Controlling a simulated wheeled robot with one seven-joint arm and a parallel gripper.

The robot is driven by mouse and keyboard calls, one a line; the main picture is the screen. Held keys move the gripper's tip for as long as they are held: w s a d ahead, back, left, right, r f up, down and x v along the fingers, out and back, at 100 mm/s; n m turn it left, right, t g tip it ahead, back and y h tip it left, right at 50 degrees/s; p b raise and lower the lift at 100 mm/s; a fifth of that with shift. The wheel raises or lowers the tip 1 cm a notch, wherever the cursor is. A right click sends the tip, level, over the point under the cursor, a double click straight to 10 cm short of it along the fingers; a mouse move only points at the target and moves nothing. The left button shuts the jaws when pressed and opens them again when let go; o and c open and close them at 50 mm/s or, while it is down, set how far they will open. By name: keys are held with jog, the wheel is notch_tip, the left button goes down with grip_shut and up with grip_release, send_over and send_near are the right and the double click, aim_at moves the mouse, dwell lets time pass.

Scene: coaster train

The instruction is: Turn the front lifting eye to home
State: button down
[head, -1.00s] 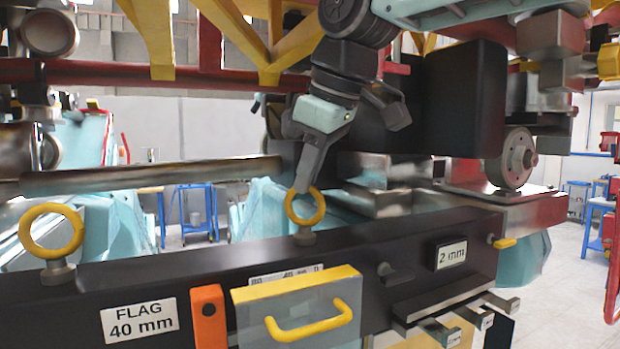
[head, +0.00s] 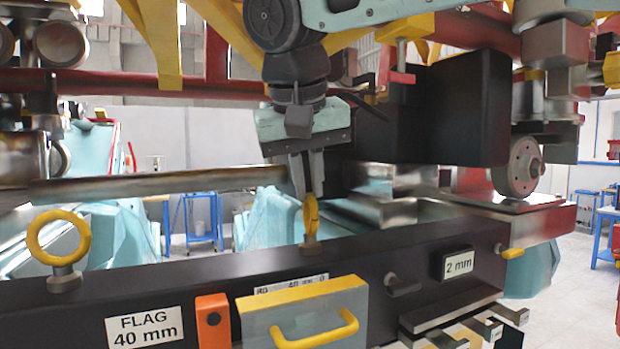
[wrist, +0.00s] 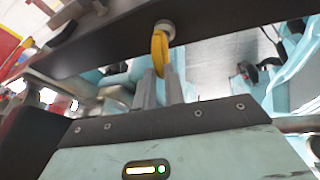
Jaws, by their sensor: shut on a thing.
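A yellow lifting eye (head: 311,215) stands upright on the top of the black beam (head: 200,268) near its middle, its ring turned almost edge-on to the head camera. My gripper (head: 309,195) comes down from above and is shut on the upper part of this ring. In the wrist view the two fingers are either side of the yellow ring (wrist: 159,48), partly hiding it. A second yellow lifting eye (head: 59,240) stands at the left of the beam, its ring face-on to the head camera, with nothing touching it. I cannot tell from labels which eye is the front one.
The beam's face bears a FLAG 40 mm label (head: 144,327), an orange block (head: 212,319), a yellow handle (head: 320,330) and a 2 mm label (head: 459,264). A metal bar (head: 160,184) runs behind the beam at finger height. A black box (head: 455,110) stands close right of my arm.

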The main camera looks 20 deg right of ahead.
jog(key=m, duration=0.2)
jog(key=m+g+h+p, duration=0.1)
jog(key=m, duration=0.1)
jog(key=shift+w+a+r+m, duration=0.1)
jog(key=shift+w+a+m, duration=0.1)
jog(key=shift+m, duration=0.1)
jog(key=m+g+p, duration=0.1)
jog(key=m+g, duration=0.1)
jog(key=m, duration=0.1)
jog(key=shift+w+m+h, duration=0.15)
jog(key=shift+m+h, duration=0.25)
jog(key=m+g+p, duration=0.1)
jog(key=m, duration=0.3)
jog(key=shift+w+g, duration=0.15)
jog(key=shift+g, duration=0.25)
jog(key=shift+w+m+g+p, duration=0.1)
jog(key=shift+m+g+p, duration=0.45)
jog(key=shift+m, duration=0.65)
jog(key=c, duration=1.5)
grip_release()
